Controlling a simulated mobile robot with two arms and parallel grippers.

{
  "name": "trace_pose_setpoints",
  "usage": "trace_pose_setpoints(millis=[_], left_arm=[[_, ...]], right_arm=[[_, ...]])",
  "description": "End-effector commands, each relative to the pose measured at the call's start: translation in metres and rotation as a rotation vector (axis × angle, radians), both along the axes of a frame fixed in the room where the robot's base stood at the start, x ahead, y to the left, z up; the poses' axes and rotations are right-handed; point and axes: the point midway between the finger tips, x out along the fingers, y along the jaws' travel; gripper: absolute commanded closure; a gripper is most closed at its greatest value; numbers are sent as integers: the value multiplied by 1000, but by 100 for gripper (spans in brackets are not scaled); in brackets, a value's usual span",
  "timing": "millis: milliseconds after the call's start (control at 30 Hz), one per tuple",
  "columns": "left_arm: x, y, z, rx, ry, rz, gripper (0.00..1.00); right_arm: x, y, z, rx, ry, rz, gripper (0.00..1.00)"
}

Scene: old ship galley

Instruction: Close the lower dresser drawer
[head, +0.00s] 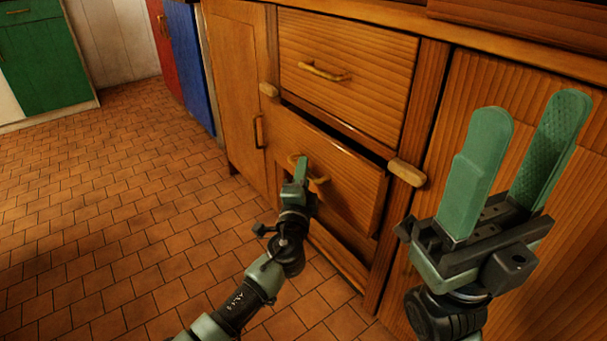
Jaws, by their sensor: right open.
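The lower dresser drawer (352,200) is pulled out a little; a dark gap shows along its top edge and right side. Its brass handle (319,181) is partly hidden behind my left gripper (302,168). The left gripper's green fingers are seen edge-on in front of the handle, so I cannot tell whether they are open or touching it. My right gripper (528,148) is open and empty, raised at the right in front of the dresser's right door (465,100). The upper drawer (345,75) looks shut.
Wooden knobs stick out from the dresser frame, one left (268,90) and one right (407,172) of the drawers. A left cupboard door (237,75) is shut. The tiled floor (110,210) to the left is clear. Blue (188,60) and green (45,60) cabinets stand further back.

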Motion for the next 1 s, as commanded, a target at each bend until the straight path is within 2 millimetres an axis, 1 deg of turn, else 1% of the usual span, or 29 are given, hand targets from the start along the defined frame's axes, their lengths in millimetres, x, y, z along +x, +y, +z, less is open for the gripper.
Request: trace_pose_setpoints(millis=[200, 233, 267, 300, 1000], left_arm=[[1, 0, 0, -1, 0, 0, 78], [1, 0, 0, -1, 0, 0, 81], [1, 0, 0, -1, 0, 0, 90], [1, 0, 0, -1, 0, 0, 100], [0, 0, 0, 0, 1, 0, 100]], right_arm=[[0, 0, 1, 0, -3, 0, 46], [0, 0, 1, 0, -3, 0, 46], [0, 0, 1, 0, -3, 0, 46], [0, 0, 1, 0, -3, 0, 46], [0, 0, 0, 0, 0, 0, 46]])
